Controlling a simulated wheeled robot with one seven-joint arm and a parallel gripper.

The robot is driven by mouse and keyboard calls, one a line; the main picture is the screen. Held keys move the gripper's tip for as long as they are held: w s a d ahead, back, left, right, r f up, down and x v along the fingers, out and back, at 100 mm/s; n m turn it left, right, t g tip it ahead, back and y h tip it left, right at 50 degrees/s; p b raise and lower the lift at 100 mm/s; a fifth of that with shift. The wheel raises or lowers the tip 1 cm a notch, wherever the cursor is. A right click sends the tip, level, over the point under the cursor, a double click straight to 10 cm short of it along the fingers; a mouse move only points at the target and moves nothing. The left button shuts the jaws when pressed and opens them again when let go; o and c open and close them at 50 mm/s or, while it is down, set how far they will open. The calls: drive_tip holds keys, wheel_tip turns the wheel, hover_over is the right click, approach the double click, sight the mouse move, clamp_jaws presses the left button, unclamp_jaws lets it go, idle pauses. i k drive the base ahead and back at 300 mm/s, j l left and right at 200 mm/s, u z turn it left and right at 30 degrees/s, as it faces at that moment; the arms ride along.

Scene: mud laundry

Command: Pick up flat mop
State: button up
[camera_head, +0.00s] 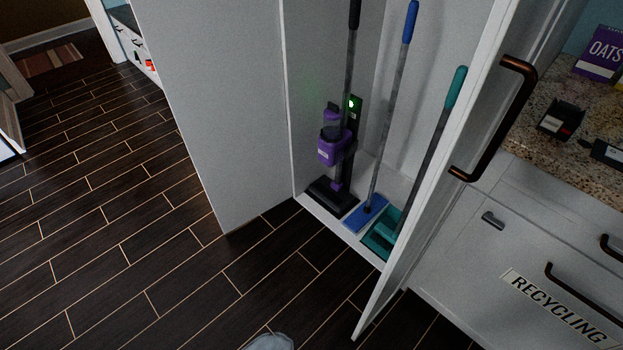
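The flat mop (376,165) stands upright and slightly tilted inside an open tall closet. It has a blue handle top (410,20), a grey pole and a blue flat head (365,213) on the closet floor. A purple and black stick vacuum (336,145) stands to its left. A teal-handled tool with a teal dustpan-like head (382,238) stands to its right. My gripper is not in view; a small pale rounded shape, unclear what it is, shows at the bottom edge.
The closet's right door (440,170) stands open with a dark bar handle (500,115). A large grey-white panel (215,100) stands left of the opening. A granite counter (545,130) over a recycling drawer (510,260) is at right. The dark plank floor in front is clear.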

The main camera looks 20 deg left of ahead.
sight(361, 217)
drive_tip(key=u, duration=0.25)
drive_tip(key=i+j+u, duration=0.25)
drive_tip(key=u, duration=0.15)
drive_tip(key=i+j+u, duration=0.5)
drive_tip(key=u, duration=0.25)
drive_tip(key=i+j+u, duration=0.1)
drive_tip(key=i+u, duration=0.15)
drive_tip(key=i, duration=0.4)
drive_tip(key=i+z, duration=0.4)
drive_tip(key=i+j+z, duration=0.1)
drive_tip(key=z, duration=0.3)
drive_tip(key=i+z, duration=0.3)
drive_tip(key=z, duration=0.15)
drive_tip(key=i+z, duration=0.3)
drive_tip(key=z, duration=0.2)
drive_tip(key=i+j+z, duration=0.2)
drive_tip(key=z, duration=0.25)
drive_tip(key=i+j+z, duration=0.25)
drive_tip(key=z, duration=0.2)
